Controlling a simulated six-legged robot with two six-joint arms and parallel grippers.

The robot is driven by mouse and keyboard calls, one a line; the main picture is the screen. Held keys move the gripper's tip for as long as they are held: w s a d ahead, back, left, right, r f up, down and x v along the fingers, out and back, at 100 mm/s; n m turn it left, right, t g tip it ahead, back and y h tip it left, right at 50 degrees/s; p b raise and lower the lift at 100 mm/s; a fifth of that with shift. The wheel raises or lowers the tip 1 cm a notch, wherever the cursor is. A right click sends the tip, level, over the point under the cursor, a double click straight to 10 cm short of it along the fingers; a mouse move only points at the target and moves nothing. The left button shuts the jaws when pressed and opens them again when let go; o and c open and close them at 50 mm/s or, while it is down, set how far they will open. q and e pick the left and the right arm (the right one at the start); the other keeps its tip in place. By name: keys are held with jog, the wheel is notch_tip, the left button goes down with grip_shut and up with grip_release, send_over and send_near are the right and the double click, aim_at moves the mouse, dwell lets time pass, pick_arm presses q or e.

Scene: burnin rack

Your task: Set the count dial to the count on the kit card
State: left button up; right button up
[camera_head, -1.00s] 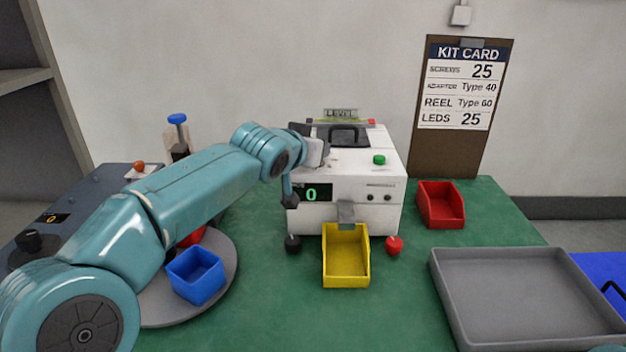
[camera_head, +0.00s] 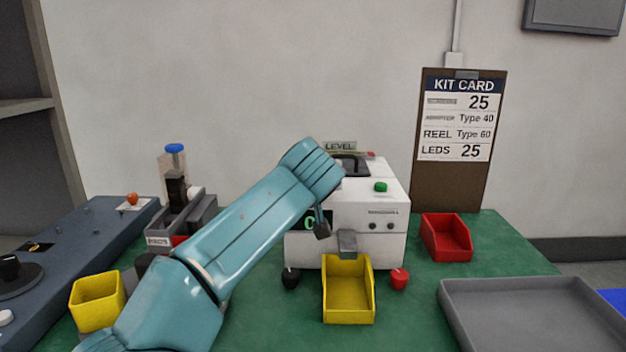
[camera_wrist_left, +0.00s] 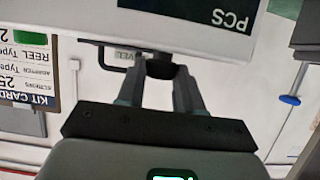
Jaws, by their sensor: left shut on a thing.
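The kit card (camera_head: 461,118) hangs on a brown board on the wall and reads screws 25, adapter Type 40, reel Type 60, LEDs 25. My left gripper (camera_head: 321,221) is in front of the machine, beside the display. In the left wrist view my fingers (camera_wrist_left: 160,76) are shut on a dark knob-like piece (camera_wrist_left: 160,64). The upside-down "PCS" panel (camera_wrist_left: 232,16) is close behind it. I cannot tell whether this piece is the count dial. My right gripper is out of view.
A yellow bin (camera_head: 348,312) stands before the machine, between a black foot knob (camera_head: 291,279) and a red one (camera_head: 399,279). A red bin (camera_head: 446,240) and a grey tray (camera_head: 530,285) are on the right. A blue-grey panel (camera_head: 70,243) and another yellow bin (camera_head: 97,312) are left.

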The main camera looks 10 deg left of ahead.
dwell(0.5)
pick_arm(q)
jog(key=o, duration=1)
jog(key=shift+s, duration=0.1)
jog(key=b+v, duration=0.2)
jog(key=v, duration=1.4)
jog(key=shift+d, duration=0.2)
jog(key=shift+s, duration=0.1)
